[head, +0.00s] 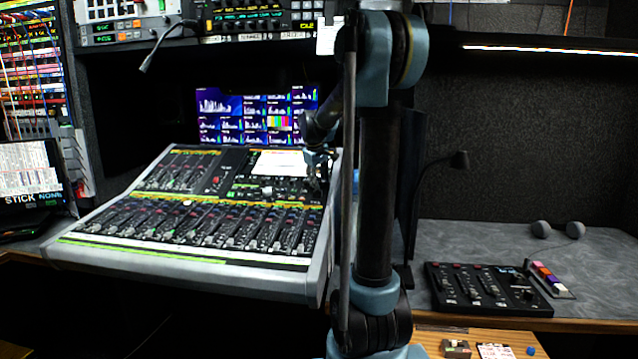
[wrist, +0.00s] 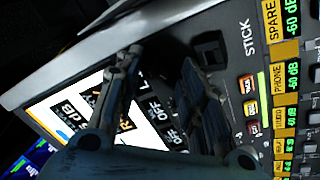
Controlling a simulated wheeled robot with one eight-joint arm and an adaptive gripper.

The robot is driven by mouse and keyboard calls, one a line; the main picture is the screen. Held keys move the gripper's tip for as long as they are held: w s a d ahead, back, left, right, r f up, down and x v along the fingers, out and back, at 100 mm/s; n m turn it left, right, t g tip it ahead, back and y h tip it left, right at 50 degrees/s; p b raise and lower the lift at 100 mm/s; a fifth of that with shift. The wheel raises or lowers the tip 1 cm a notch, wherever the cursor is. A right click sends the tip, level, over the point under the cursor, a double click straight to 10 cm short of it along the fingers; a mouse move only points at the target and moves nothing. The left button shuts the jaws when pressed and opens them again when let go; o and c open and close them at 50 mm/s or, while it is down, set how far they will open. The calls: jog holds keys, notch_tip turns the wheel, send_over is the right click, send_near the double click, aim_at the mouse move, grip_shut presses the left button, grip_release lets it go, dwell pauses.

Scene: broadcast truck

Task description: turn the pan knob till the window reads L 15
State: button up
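The mixing console (head: 190,250) stands left of my arm in the head view. A dark block-like control (wrist: 210,48) stands just beyond the right finger, near the printed word STICK. I cannot tell whether it is the pan knob. A window with a large L is partly hidden behind the fingers; its number cannot be read.
Yellow-tagged green displays (wrist: 287,75) run down the right of the wrist view. A monitor wall (head: 255,115) is behind the console. A small black control box (head: 485,288) sits on the grey desk at right.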

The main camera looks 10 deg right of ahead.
jog(key=v, duration=1.1)
jog(key=shift+r, duration=0.3)
jog(key=shift+s+a, duration=0.1)
jog(key=shift+s, duration=0.1)
